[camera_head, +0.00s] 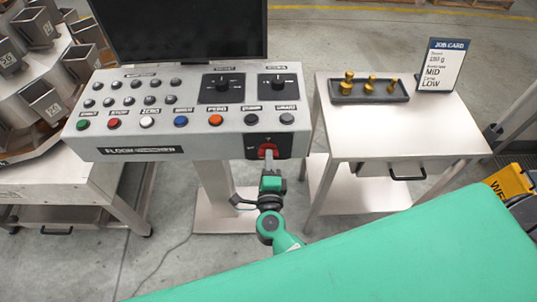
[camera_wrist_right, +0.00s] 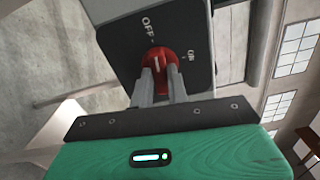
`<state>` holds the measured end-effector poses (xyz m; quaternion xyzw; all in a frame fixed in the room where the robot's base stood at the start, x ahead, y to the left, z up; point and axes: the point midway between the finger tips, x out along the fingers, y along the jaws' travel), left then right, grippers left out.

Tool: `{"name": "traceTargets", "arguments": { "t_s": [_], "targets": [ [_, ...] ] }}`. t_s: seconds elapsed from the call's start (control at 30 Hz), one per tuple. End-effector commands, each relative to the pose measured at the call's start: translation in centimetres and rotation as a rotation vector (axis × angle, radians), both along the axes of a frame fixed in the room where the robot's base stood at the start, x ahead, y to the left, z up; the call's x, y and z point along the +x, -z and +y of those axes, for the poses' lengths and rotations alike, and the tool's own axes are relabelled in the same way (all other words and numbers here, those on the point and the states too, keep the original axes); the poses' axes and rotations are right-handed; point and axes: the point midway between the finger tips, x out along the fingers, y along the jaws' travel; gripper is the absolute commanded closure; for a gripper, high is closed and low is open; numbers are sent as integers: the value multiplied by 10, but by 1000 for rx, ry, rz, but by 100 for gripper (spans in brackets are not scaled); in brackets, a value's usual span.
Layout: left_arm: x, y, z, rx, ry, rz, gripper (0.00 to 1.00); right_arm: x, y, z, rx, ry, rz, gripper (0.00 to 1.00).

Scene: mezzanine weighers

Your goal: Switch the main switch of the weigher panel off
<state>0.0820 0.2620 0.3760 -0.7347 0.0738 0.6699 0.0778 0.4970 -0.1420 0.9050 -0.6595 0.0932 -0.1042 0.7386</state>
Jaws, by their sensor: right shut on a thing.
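The weigher panel (camera_head: 137,140) is a grey sloped console on a post. Its main switch (camera_head: 268,149) is a red rotary knob on a black plate at the panel's lower right front. In the right wrist view the red knob (camera_wrist_right: 158,57) shows close up, with OFF printed at its upper left and ON at its right. A pale mark shows on the knob, but its exact setting is hard to tell. My right gripper (camera_head: 269,164) is at the panel front, its two fingers (camera_wrist_right: 162,80) shut on the red knob. My left gripper is not in view.
Several coloured push buttons and two black dials (camera_head: 222,88) cover the panel, below a dark monitor (camera_head: 180,28). A side table (camera_head: 400,135) at right holds a tray (camera_head: 345,98) of brass weights and a job card (camera_head: 443,65). Weigher buckets stand at left.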

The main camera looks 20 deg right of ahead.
Motion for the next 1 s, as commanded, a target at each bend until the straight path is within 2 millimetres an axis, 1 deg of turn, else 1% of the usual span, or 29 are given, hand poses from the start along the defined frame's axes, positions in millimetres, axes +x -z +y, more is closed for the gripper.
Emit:
{"name": "traceTargets", "arguments": {
  "t_s": [0.03,0.17,0.3,0.57,0.6,0.67,0.7,1.0],
  "targets": [
    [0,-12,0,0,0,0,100,0,-5,0,-30,1,12,100],
    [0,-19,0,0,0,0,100,0,-3,0,-95,0,29,100],
    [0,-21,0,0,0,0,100,0,0,0,-123,-1,36,100],
    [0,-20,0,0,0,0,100,0,1,0,-126,-2,36,100],
    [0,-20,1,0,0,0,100,0,1,0,-126,-2,37,82],
    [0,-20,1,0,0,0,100,0,1,0,-125,-2,37,70],
    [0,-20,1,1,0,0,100,0,1,0,-125,-2,37,62],
    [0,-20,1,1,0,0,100,-1,1,0,-124,-1,36,62]
  ]
}}
